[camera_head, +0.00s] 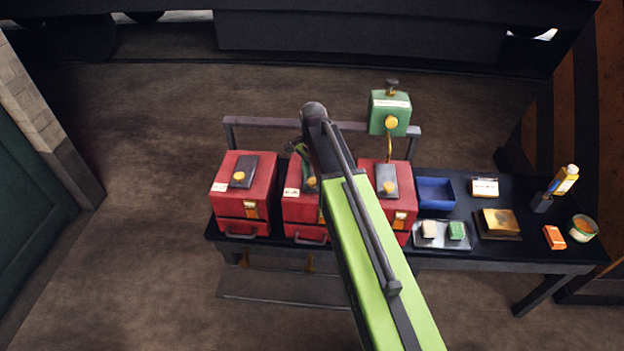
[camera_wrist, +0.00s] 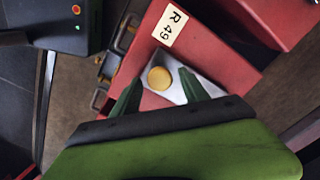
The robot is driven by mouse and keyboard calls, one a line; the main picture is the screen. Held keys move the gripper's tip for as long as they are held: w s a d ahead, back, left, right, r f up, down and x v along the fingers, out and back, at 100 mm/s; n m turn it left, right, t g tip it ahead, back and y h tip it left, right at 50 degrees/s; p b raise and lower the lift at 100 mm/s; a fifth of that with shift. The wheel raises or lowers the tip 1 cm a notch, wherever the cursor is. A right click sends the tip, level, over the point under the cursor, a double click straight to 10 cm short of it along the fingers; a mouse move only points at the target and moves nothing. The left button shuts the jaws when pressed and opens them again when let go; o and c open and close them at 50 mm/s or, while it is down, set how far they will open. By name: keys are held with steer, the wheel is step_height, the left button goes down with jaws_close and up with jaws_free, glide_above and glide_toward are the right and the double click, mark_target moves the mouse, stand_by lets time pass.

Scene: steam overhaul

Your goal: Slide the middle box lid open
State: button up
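Three red boxes stand in a row on the dark bench. The middle box (camera_head: 297,208) is partly covered by my arm in the head view. In the wrist view it is the red box (camera_wrist: 147,52) labelled R 49. Its lid (camera_wrist: 202,88) is a grey plate on the top, with a round brass knob (camera_wrist: 159,78). My gripper (camera_wrist: 160,77) is over this lid, its two green fingers apart, one on each side of the knob. I cannot tell whether they touch it. In the head view the knob (camera_head: 311,182) shows just left of my arm.
The left box (camera_head: 258,190) and right box (camera_head: 405,205) stand close on either side. A rail (camera_head: 262,122) runs behind, with a green box on a post (camera_head: 390,112) at its right. A blue tray (camera_head: 436,193) and small items fill the bench's right part.

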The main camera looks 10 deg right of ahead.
jaws_close()
stand_by(1.2)
